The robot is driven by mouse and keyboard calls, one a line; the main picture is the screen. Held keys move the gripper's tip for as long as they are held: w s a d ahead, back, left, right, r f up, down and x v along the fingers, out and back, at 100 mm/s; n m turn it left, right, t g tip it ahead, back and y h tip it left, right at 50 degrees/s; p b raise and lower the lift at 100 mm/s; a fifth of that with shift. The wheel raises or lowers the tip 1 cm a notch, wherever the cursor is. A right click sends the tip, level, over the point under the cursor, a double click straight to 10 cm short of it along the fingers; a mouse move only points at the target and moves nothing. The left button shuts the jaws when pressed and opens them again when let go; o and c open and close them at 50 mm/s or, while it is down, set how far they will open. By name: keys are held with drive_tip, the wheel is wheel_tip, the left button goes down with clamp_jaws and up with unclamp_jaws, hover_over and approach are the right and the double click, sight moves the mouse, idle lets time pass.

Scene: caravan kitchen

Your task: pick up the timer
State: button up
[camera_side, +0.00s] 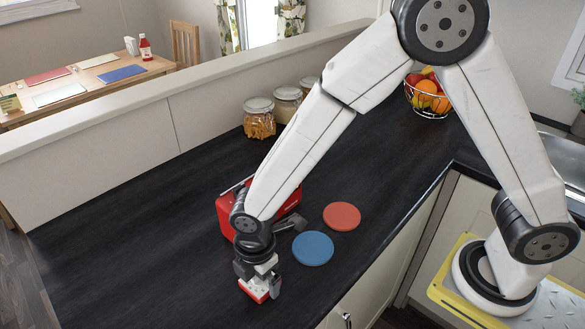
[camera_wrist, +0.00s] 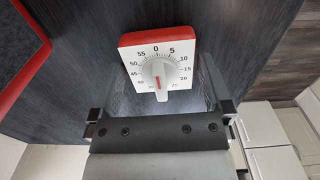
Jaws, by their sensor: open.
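The timer is a white square dial with a round knob and a red rim. In the wrist view the timer (camera_wrist: 180,49) lies just beyond my gripper (camera_wrist: 160,108), its knob pointing toward the gripper. The two jaws are apart and empty, one at each side of the view, wider apart than the timer. In the side view my gripper (camera_side: 258,272) is low over the counter, right at the timer (camera_side: 252,290). The gripper hides part of the timer there, and I cannot tell whether they touch.
A red appliance (camera_side: 225,213) stands close behind my gripper, partly hidden by my arm. A blue disc (camera_side: 313,248) and a red disc (camera_side: 342,216) lie to the right. Glass jars (camera_side: 259,118) stand by the low wall. The dark counter (camera_side: 130,240) is clear on the left.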

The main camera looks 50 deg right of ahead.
drive_tip(key=shift+c, duration=0.2)
idle(0.3)
drive_tip(key=c, duration=1.2)
drive_tip(key=shift+r, duration=0.15)
drive_tip(key=shift+r, duration=0.8)
drive_tip(key=shift+s+d+r, duration=1.05)
drive_tip(key=shift+s+r, duration=0.8)
drive_tip(key=shift+s, duration=0.25)
drive_tip(key=shift+s+d+r, duration=1.1)
drive_tip(key=shift+s+r, duration=0.75)
drive_tip(key=shift+s, duration=0.2)
drive_tip(key=shift+s+d+r, duration=1.05)
drive_tip(key=shift+s+r, duration=0.8)
drive_tip(key=shift+s, duration=0.25)
